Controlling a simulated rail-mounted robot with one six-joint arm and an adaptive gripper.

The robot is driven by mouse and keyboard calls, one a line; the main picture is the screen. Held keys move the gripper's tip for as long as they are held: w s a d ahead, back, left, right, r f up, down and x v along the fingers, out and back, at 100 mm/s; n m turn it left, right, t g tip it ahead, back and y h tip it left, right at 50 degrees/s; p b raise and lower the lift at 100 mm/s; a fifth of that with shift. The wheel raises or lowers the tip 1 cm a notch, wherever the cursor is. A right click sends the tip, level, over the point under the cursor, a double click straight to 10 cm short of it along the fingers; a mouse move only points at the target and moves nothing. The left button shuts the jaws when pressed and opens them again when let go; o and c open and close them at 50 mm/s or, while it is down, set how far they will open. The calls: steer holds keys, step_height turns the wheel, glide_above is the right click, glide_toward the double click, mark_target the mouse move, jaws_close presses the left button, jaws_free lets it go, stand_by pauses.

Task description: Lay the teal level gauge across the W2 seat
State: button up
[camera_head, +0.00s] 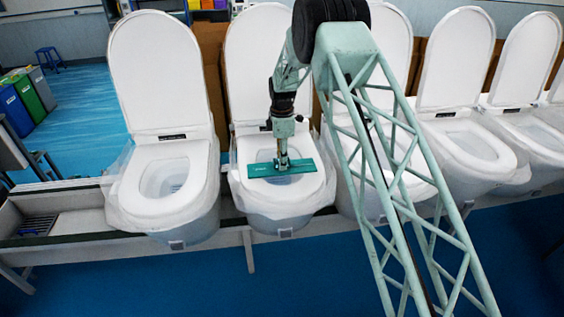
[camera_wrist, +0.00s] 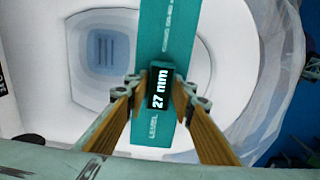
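The teal level gauge (camera_head: 260,170) is a flat bar lying across the seat ring of the second toilet from the left (camera_head: 302,194), with its lid up. In the wrist view the gauge (camera_wrist: 165,30) spans the seat (camera_wrist: 215,75), over the right part of the bowl opening. A raised block marked "27 mm" (camera_wrist: 160,88) stands on the gauge. My gripper (camera_head: 283,160) is over the middle of the bar. In the wrist view its fingers (camera_wrist: 160,84) stand either side of the block, with a small gap showing on each side. The W2 label is not readable.
Toilets with raised lids stand close on both sides, one at left (camera_head: 168,185) and one behind my arm. The raised lid (camera_head: 252,75) of the gauge's toilet is just behind my gripper. Clear blue floor (camera_head: 200,285) lies in front.

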steer(key=o, duration=0.3)
steer(key=shift+r, duration=0.15)
step_height(320, 180, up, 12)
steer(key=shift+b, duration=0.7)
stand_by(1.0)
